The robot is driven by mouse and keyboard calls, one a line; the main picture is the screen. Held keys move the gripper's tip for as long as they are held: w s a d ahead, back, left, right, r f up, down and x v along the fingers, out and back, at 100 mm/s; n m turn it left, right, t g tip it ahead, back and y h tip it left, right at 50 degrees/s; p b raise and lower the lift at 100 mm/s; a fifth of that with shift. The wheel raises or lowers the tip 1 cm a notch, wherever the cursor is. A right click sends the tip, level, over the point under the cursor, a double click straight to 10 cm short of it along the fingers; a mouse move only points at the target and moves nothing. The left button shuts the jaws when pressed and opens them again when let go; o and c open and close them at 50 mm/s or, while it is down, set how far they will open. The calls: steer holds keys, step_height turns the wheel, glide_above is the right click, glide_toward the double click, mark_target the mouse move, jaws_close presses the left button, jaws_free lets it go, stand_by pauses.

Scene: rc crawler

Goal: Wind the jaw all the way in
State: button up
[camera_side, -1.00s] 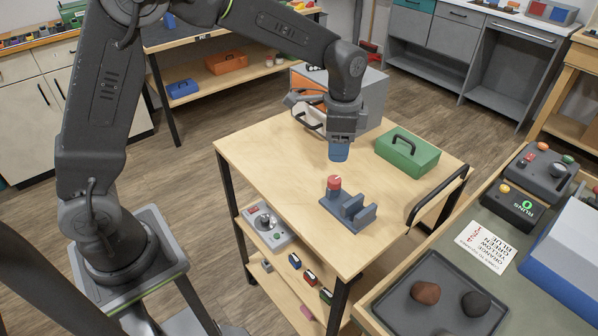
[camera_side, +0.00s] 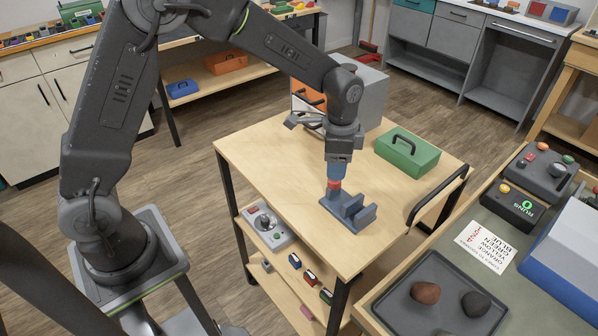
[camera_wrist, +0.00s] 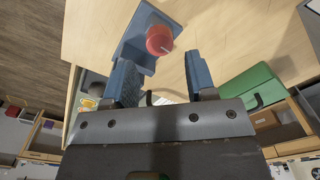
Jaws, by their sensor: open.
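A small grey-blue vise (camera_side: 352,211) with upright jaw plates stands on the wooden cart top (camera_side: 270,180). A red knob (camera_side: 334,186) with a pale mark sits at its left end. The knob (camera_wrist: 159,39) shows fully in the wrist view, on the vise body (camera_wrist: 140,27). My gripper (camera_side: 337,172) points down just above the knob in the side view, and its blue fingers hide part of the knob. In the wrist view my gripper (camera_wrist: 160,80) is open, with one finger on each side and nothing between them.
A green toolbox (camera_side: 408,152) stands behind and to the right of the vise. A grey cabinet (camera_side: 372,95) stands at the cart's back edge. A black handle (camera_side: 437,196) runs along the right edge. The cart top left of the vise is bare.

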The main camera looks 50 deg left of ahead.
mark_target(334, 182)
steer(key=shift+f, duration=2.1)
steer(key=c, duration=0.8)
steer(key=shift+m, duration=1.5)
steer(key=shift+m, duration=1.5)
